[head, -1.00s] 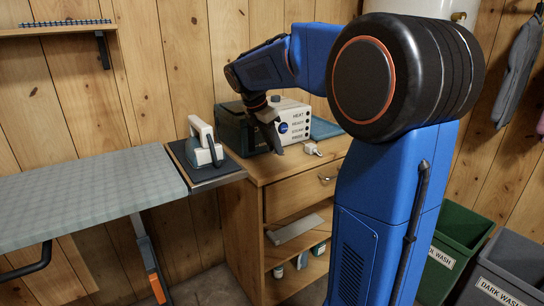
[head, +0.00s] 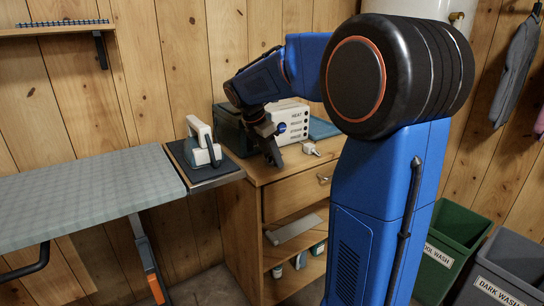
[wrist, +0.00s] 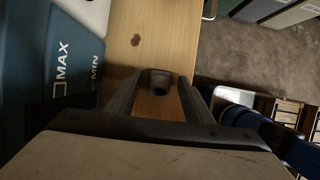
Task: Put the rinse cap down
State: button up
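The rinse cap (wrist: 160,82) appears in the wrist view as a small dark, round piece with a hollow centre, between the two fingertips. My gripper (wrist: 160,78) looks shut on it, with wood visible behind. In the head view my gripper (head: 275,158) points down over the left front part of the wooden cabinet's top (head: 270,176). The cap cannot be made out there against the dark fingers. Whether it touches the cabinet top is not clear.
A white-fronted steam unit (head: 291,122) stands behind my gripper; its blue tank (wrist: 60,62) shows in the wrist view. A small white piece (head: 310,149) lies to the right. An iron (head: 202,146) rests on the ironing board's end at left. Bins (head: 455,245) stand at right.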

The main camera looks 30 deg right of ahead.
jog(key=v, duration=1.2)
jog(key=shift+r, duration=0.2)
jog(key=s+a+f+m+t+y, duration=0.1)
jog(key=s+a+f+m, duration=0.2)
jog(key=s+f+m, duration=0.3)
jog(key=s+a+f+m+t+y, duration=0.2)
jog(key=s+a+f+m, duration=0.2)
jog(key=s, duration=1)
jog(key=s+a+f+m+t+y, duration=0.1)
jog(key=s+a+f+m, duration=0.2)
jog(key=s+f+m, duration=0.5)
jog(key=shift+s+a+f+t+y, duration=0.25)
jog(key=shift+s+f+t, duration=0.2)
jog(key=shift+s, duration=0.8)
